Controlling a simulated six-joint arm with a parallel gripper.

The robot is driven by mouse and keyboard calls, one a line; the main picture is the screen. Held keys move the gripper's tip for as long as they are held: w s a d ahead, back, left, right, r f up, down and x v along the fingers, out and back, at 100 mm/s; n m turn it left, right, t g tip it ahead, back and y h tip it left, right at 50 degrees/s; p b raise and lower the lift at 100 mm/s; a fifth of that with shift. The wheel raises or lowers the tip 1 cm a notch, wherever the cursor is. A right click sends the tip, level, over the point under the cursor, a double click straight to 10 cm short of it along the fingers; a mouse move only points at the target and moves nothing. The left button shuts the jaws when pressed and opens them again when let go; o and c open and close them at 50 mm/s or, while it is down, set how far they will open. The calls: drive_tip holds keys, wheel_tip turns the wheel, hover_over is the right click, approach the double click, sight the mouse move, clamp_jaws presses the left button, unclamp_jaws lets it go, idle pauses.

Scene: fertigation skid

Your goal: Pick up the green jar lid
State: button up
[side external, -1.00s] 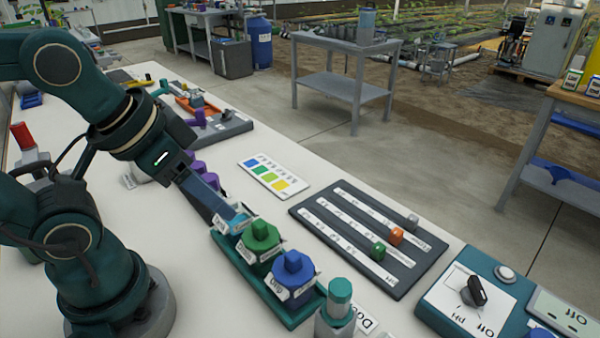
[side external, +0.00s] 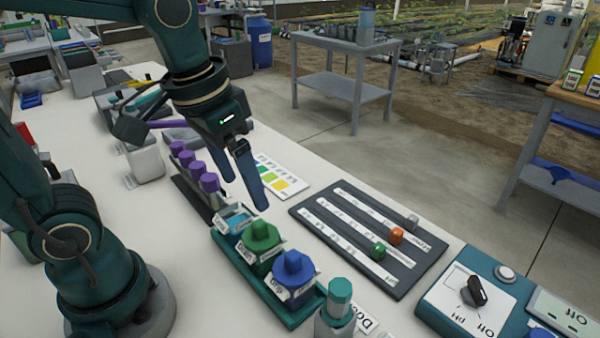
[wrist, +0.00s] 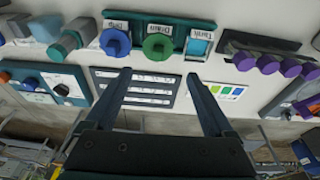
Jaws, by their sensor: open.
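The green jar lid (side external: 262,234) sits on the middle jar of a teal tray (side external: 248,279), with a knob on top. It also shows in the wrist view (wrist: 158,46), beyond the fingertips and between their lines. My gripper (side external: 246,200) is open and empty, above and behind the tray in the side view, apart from the lid. Its two fingers show wide apart in the wrist view (wrist: 160,75). The blue lid (side external: 294,268) is on the jar in front of the green one. The third jar (side external: 233,218), at the back end, is open and shows light blue inside.
A dark slider board (side external: 345,262) with green, orange and grey knobs lies right of the tray. Purple-capped vials (side external: 195,172) stand in a rack behind it. A colour card (side external: 284,182) lies near my fingers. A teal-topped bottle (side external: 337,305) stands in front of the tray.

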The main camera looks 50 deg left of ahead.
sight(262, 220)
drive_tip(key=w+f+g, duration=0.2)
drive_tip(key=f, duration=0.1)
drive_tip(key=shift+w+d, duration=0.2)
drive_tip(key=shift+w+f, duration=0.1)
drive_tip(key=shift+f, duration=0.2)
drive_tip(key=shift+f+g, duration=0.3)
drive_tip(key=shift+f, duration=2.55)
drive_tip(key=c, duration=1.1)
